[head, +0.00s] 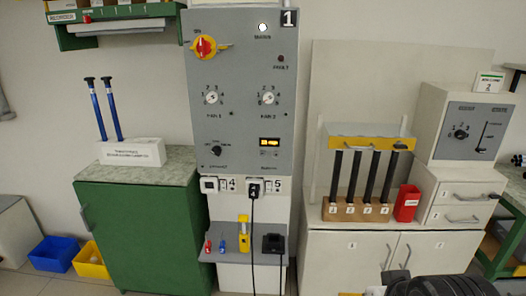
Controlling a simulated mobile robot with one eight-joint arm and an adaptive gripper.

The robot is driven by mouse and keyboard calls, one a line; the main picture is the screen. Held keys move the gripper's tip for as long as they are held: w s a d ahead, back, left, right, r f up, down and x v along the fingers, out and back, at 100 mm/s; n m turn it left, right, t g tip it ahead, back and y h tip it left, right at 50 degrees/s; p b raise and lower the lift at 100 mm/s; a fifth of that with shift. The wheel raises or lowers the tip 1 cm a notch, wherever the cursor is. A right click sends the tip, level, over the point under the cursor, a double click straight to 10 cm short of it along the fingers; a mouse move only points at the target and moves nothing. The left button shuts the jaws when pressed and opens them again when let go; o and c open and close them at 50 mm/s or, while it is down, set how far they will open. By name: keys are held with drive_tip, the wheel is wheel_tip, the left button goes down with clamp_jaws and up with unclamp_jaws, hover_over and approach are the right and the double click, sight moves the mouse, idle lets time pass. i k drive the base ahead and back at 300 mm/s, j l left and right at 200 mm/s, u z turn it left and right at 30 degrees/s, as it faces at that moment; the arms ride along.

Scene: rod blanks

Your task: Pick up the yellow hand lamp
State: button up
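The yellow hand lamp (244,235) stands upright on a small grey shelf (222,252) below the grey control panel. It sits between a small blue item (222,246) on its left and a black block (273,243) on its right. Dark parts of my arm, with what seems to be my gripper (396,277), show at the bottom right edge, well apart from the lamp. The fingers are not clear enough to show whether they are open or shut.
A black cable (253,225) hangs from a plug in front of the shelf, close right of the lamp. A red item (208,246) stands at the shelf's left. A green cabinet (140,235) flanks the shelf on the left, a white cabinet (345,262) on the right.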

sight(242, 220)
drive_tip(key=k+j, duration=0.1)
drive_tip(key=j, duration=1.5)
drive_tip(key=k+z, duration=0.05)
